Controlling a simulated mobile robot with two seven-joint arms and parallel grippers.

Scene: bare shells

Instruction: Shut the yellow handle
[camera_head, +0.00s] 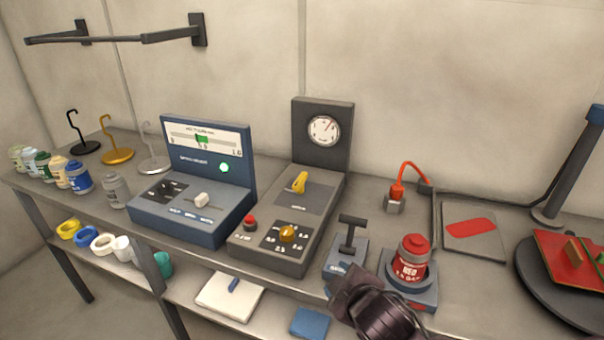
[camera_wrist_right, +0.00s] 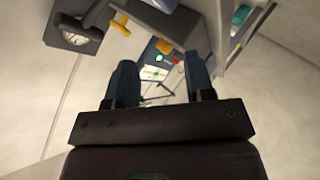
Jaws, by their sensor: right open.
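The yellow handle (camera_head: 299,182) is a small lever on the sloped top of a dark grey gauge box (camera_head: 270,253). It stands up at a slant, below the round gauge (camera_head: 323,130). In the right wrist view the yellow handle (camera_wrist_right: 120,22) shows at the upper left, beyond the left finger and apart from it. My right gripper (camera_wrist_right: 161,82) is open, with nothing between its two dark fingers. In the head view a dark part of my right arm shows at the bottom, right of the gauge box. My left gripper is out of view.
A blue meter box (camera_head: 190,218) with a green lamp stands left of the gauge box. A black T-handle (camera_head: 350,235) and a red jar (camera_head: 411,258) stand to its right, close to my right arm. Several paint jars line the far left. A hook rail (camera_head: 120,38) is on the wall.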

